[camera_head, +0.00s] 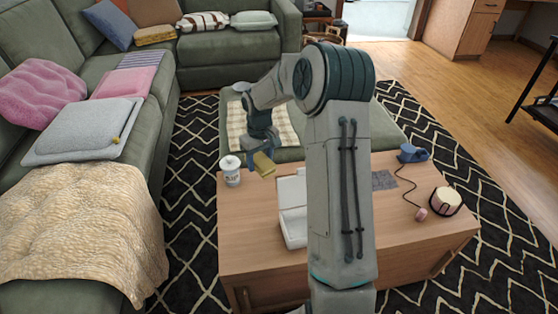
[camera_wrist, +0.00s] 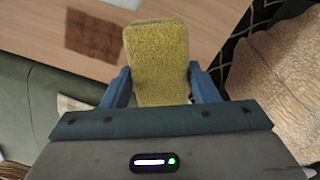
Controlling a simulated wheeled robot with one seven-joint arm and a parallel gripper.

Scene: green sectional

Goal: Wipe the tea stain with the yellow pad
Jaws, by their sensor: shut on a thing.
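The yellow pad (camera_wrist: 157,60) is held between the two blue fingers of my gripper (camera_wrist: 160,85) and sticks out past their tips. In the head view the pad (camera_head: 264,165) hangs from my gripper (camera_head: 261,152) near the far left part of the wooden table (camera_head: 250,235), seemingly above it. A dark brown, roughly rectangular stain (camera_wrist: 93,35) lies on the table in the wrist view, left of the pad and apart from it.
A white lidded cup (camera_head: 231,172) stands left of the pad. A white open box (camera_head: 292,222) is partly behind my arm. A grey patch (camera_head: 384,180), a blue object (camera_head: 413,153) and a round speaker-like thing (camera_head: 446,201) are at the right. A green ottoman (camera_head: 290,153) adjoins the far side.

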